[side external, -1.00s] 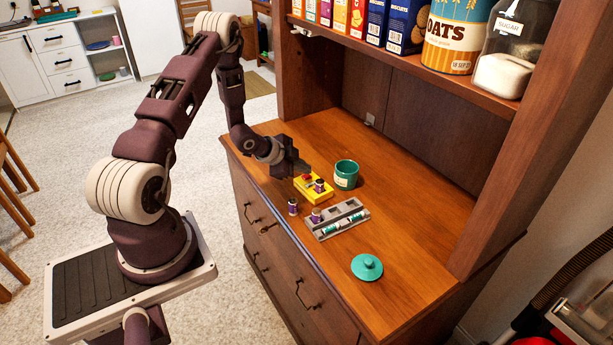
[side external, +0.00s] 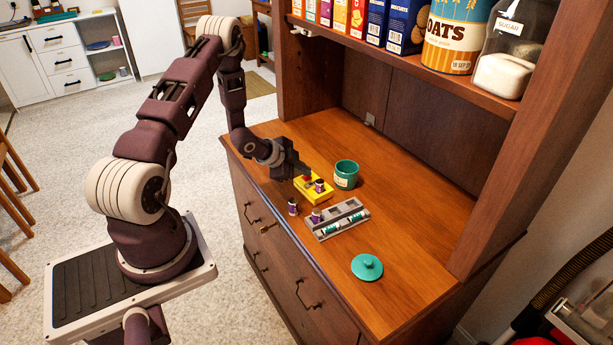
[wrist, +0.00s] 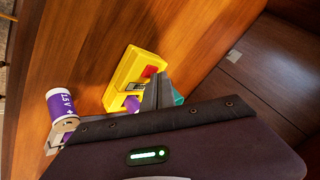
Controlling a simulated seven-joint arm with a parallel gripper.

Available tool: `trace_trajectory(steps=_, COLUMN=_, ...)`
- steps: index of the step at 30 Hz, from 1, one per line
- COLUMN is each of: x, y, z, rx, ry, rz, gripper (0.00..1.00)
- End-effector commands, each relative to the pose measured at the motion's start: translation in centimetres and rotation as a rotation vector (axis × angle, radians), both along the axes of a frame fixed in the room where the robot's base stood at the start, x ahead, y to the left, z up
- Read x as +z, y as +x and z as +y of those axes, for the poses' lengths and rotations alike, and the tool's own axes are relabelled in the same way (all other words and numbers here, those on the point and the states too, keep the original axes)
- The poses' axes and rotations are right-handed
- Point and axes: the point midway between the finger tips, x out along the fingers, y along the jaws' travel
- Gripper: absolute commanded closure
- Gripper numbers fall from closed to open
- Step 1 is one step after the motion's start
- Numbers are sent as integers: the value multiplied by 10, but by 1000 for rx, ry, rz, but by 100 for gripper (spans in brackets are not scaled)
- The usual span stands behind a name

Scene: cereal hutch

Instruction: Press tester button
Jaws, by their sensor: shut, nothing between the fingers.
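The yellow tester (side external: 318,196) lies on the wooden counter, with a purple battery (side external: 319,186) on it. Its red button (wrist: 150,71) shows clear of the fingers in the wrist view, near the tester's far end. A dark display window sits between button and battery. My gripper (side external: 304,171) is shut and empty. Its fingertips are over or right beside the tester, close to the button. In the wrist view my gripper (wrist: 160,78) points beside the tester's right edge and partly hides it. I cannot tell whether the fingers touch the tester.
A grey tray (side external: 348,228) with batteries in compartments lies in front of the tester. Another purple battery (side external: 292,207) stands left of the tray, near the counter edge. A green cup (side external: 346,174) stands close right of the tester. A teal lid (side external: 367,267) lies nearer; counter around it is clear.

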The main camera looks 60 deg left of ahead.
Motion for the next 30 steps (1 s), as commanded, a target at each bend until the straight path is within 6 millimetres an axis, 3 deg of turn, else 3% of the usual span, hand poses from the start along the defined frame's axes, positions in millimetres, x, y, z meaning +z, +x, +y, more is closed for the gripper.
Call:
trace_trajectory(steps=10, x=1, y=0, z=0, rx=0, ry=0, rz=0, gripper=100)
trace_trajectory(steps=30, x=24, y=0, z=0, rx=0, ry=0, rz=-1, gripper=100)
